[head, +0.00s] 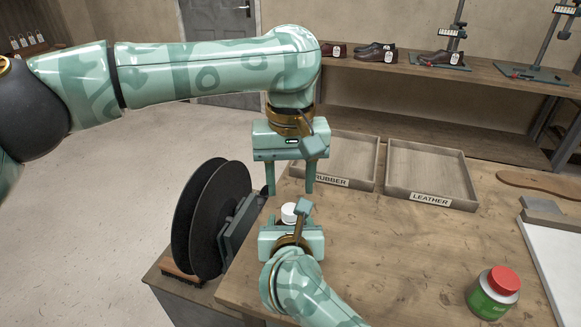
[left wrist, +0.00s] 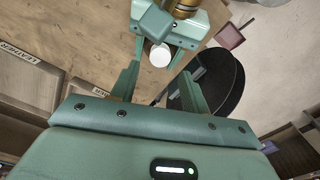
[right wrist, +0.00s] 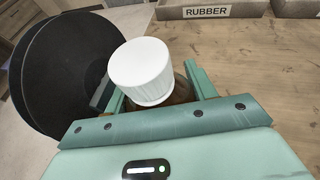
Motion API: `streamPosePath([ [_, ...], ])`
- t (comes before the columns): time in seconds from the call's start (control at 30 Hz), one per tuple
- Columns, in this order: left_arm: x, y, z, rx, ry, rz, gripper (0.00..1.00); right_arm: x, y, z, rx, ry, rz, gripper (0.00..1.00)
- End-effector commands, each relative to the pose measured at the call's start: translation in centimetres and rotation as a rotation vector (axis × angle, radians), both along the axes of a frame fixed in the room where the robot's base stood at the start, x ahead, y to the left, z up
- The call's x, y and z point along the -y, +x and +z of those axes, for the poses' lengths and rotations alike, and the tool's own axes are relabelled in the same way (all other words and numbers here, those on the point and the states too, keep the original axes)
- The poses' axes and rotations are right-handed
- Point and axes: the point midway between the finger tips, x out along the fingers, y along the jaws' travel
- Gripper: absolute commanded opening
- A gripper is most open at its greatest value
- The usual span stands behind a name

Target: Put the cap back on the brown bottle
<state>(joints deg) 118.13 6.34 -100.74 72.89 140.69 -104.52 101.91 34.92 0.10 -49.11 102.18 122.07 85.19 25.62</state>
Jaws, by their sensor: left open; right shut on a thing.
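My right gripper (right wrist: 158,85) is shut on the brown bottle (right wrist: 182,92), of which only a dark brown part shows beneath a white cap. The white cap (right wrist: 141,70) sits at the top of the bottle; I cannot tell how firmly it is seated. In the head view the cap (head: 288,212) shows just beyond my right gripper's body. My left gripper (head: 289,190) is open, pointing down above the cap. In the left wrist view the cap (left wrist: 160,55) lies between and beyond the open left fingers, apart from them.
Black discs (head: 212,215) on a stand are left of the grippers. Trays labelled RUBBER (head: 349,155) and LEATHER (head: 430,172) lie on the bench (head: 400,260). A green jar with a red lid (head: 494,292) stands front right. Shoes (head: 377,53) sit on the back shelf.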

Motion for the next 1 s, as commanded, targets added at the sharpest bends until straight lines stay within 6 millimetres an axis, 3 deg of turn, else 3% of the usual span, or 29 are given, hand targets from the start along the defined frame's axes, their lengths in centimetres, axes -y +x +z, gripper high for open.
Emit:
streamPosePath([
  [0.3,0.0,0.0,-4.6,-0.001,0.000,0.000,0.46,0.0,0.0,0.0,0.001,0.000,0.000,0.00],
  [0.73,0.0,0.0,-5.6,0.000,0.000,-0.001,0.46,0.0,0.0,0.0,0.001,0.000,0.000,0.00],
  [0.77,0.0,0.0,-5.5,0.000,0.000,-0.001,0.40,0.0,0.0,0.0,0.001,0.000,0.000,0.00],
  [0.9,0.0,0.0,-5.5,0.000,0.000,-0.001,0.01,0.0,0.0,0.0,0.001,0.000,0.000,0.00],
  [1.0,0.0,0.0,-5.5,0.000,0.000,-0.001,0.01,0.0,0.0,0.0,0.001,0.000,0.000,0.00],
])
